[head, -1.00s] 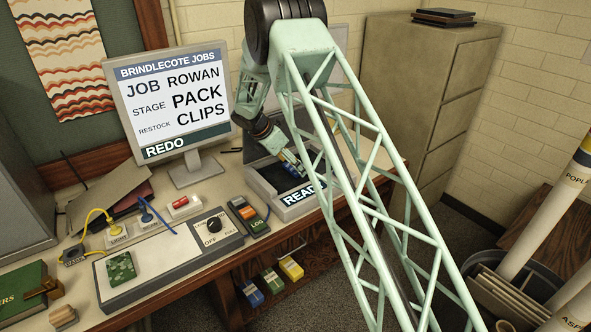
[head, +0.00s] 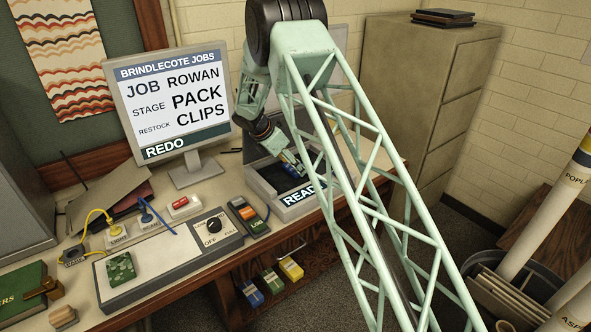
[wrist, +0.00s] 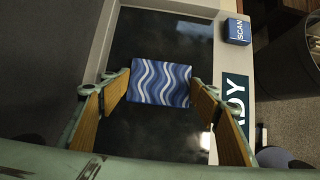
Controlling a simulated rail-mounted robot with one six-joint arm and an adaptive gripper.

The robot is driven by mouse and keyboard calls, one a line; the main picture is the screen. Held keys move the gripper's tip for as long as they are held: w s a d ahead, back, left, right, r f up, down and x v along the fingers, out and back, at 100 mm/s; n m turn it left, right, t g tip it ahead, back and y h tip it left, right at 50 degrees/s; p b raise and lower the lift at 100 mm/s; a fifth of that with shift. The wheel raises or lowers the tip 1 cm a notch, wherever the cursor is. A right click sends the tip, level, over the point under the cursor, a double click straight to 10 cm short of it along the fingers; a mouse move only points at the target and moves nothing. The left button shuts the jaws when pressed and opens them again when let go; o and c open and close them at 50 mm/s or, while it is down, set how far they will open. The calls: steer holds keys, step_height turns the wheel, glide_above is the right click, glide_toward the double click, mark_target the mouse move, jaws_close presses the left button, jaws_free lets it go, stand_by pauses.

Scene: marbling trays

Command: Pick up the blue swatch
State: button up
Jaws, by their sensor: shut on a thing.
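The blue swatch (wrist: 160,82) is a small rectangle with white and pale blue wavy stripes. In the wrist view it lies across the gap between my gripper's (wrist: 161,80) two wood-faced fingers, which press on its left and right edges. The dark-floored, pale-rimmed tray marked READY (head: 296,208) is below it. In the head view my gripper (head: 292,163) reaches down into that tray, and the swatch shows only as a small blue bit by the fingertips. I cannot tell whether the swatch touches the tray floor.
A blue SCAN block (wrist: 237,30) sits by the tray's corner. A control box with a dial (head: 211,226) and a handheld device (head: 248,214) stand left of the tray. The monitor (head: 172,95) stands behind, reading REDO. Several coloured packs (head: 270,281) sit below the bench edge.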

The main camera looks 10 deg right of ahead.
mark_target(293, 170)
steer(key=shift+r, duration=0.2)
steer(key=shift+r, duration=1.65)
steer(key=shift+s+a, duration=0.2)
steer(key=shift+s, duration=0.55)
steer(key=s+a, duration=0.1)
steer(key=s, duration=0.3)
steer(key=s+a+r, duration=0.1)
steer(key=s, duration=0.4)
steer(key=s+a, duration=0.1)
steer(key=s, duration=0.4)
steer(key=shift+a+r, duration=0.15)
steer(key=shift+a, duration=0.1)
